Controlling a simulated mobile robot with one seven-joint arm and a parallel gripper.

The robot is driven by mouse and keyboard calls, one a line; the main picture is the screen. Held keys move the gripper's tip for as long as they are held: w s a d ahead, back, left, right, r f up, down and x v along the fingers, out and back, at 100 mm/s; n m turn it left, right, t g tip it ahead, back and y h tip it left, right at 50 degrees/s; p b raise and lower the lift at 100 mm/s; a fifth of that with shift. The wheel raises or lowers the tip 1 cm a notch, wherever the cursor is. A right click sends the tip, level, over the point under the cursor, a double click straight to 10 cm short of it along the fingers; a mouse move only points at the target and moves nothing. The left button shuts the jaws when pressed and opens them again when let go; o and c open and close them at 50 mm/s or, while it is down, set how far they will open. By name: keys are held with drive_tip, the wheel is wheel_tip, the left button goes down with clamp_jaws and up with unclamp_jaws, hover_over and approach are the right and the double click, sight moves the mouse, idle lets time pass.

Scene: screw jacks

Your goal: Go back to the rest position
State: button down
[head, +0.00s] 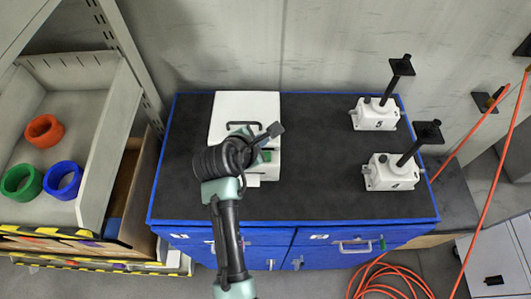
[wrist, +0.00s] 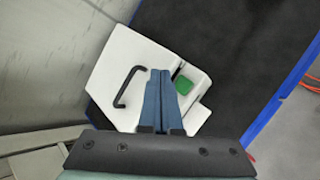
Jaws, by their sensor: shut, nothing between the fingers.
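My gripper (wrist: 160,78) shows in the wrist view with its two blue fingers together and nothing between them. It is over a white box (wrist: 135,52) with a black handle (wrist: 122,88) and a green part (wrist: 183,85) beside the fingers. In the head view my arm reaches up over the blue cabinet, and its wrist hides part of the white box (head: 245,103). The fingers are mostly hidden there. I cannot tell whether they touch the box.
The blue cabinet has a dark top (head: 310,180), clear in the middle. Two white screw jacks (head: 377,114) (head: 392,172) with black posts stand at its right. A shelf bin (head: 85,115) with coloured rings stands left. Orange hose (head: 390,280) lies on the floor at right.

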idle(0.4)
drive_tip(key=w+r+m+t+y+b, duration=0.25)
drive_tip(key=r+m+t+b, duration=0.95)
drive_tip(key=r, duration=1.4)
drive_tip(key=s+r+m+t+y+b, duration=0.1)
drive_tip(key=s+r+m+t+b, duration=0.4)
drive_tip(key=s+r+m, duration=0.5)
drive_tip(key=s+d+r+t, duration=0.1)
drive_tip(key=s+r+t, duration=0.1)
drive_tip(key=s+r, duration=0.4)
drive_tip(key=shift+s+r+b, duration=0.15)
drive_tip(key=shift+r+b, duration=0.15)
